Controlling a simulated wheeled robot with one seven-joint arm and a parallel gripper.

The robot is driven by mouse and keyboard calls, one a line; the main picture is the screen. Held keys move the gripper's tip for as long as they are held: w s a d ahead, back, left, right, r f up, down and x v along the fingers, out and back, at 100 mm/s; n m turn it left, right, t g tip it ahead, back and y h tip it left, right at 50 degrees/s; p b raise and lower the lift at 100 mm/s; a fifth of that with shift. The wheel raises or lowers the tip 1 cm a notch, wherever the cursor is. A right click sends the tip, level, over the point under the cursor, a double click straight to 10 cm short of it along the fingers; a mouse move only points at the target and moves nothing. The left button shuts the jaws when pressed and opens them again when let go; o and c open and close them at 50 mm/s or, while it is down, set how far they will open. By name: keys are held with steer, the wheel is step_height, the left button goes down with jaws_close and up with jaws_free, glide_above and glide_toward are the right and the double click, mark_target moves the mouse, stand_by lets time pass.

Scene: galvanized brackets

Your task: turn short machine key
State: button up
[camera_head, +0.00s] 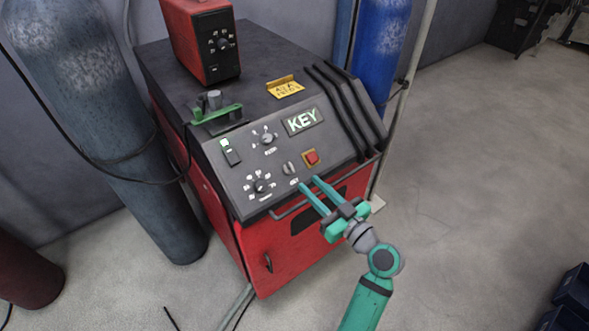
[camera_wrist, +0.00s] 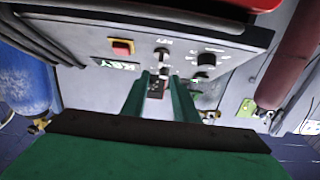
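The short machine key (camera_head: 288,168) is a small grey key switch on the sloped dark panel of the red machine, left of the red button. It also shows in the wrist view (camera_wrist: 162,54), upside down, just beyond the fingertips. My green gripper (camera_head: 309,184) is in front of the panel's lower edge, to the lower right of the key. Its fingers are apart with nothing visibly held between them, and the wrist view shows a gap between the tips (camera_wrist: 160,78). The gripper looks apart from the key; the exact distance is unclear.
The red button (camera_head: 311,157) sits close right of the key. Two dial knobs (camera_head: 267,138) (camera_head: 262,186) and a green rocker switch (camera_head: 230,151) are nearby. A handle rail (camera_head: 283,214) runs along the panel's lower edge.

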mark_target(292, 167)
steer(key=x, duration=0.8)
steer(key=shift+w+a, duration=0.25)
steer(key=shift+w, duration=0.05)
jaws_close()
